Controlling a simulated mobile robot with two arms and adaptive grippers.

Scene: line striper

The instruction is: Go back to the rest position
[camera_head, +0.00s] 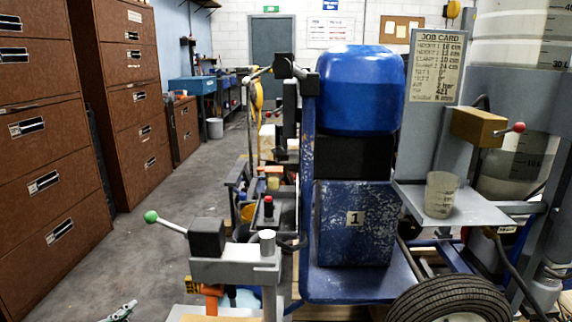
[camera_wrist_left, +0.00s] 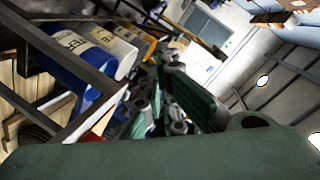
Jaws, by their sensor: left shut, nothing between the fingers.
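My left gripper (camera_head: 122,311) shows only as a small greenish tip at the bottom left edge of the head view, low over the floor and left of the line striper. In the left wrist view the same gripper (camera_wrist_left: 172,62) has its fingers together with nothing between them. The line striper (camera_head: 355,225) fills the middle and right, with a blue tank on top and a blue box marked 1. The gripper is apart from it. My right gripper is not in view.
A green-knobbed lever (camera_head: 151,217) sticks out left from the striper's front. A clear cup (camera_head: 441,194) stands on a grey shelf at right, below a job card (camera_head: 437,66). Brown cabinets (camera_head: 40,140) line the left. Grey floor (camera_head: 150,240) between is clear.

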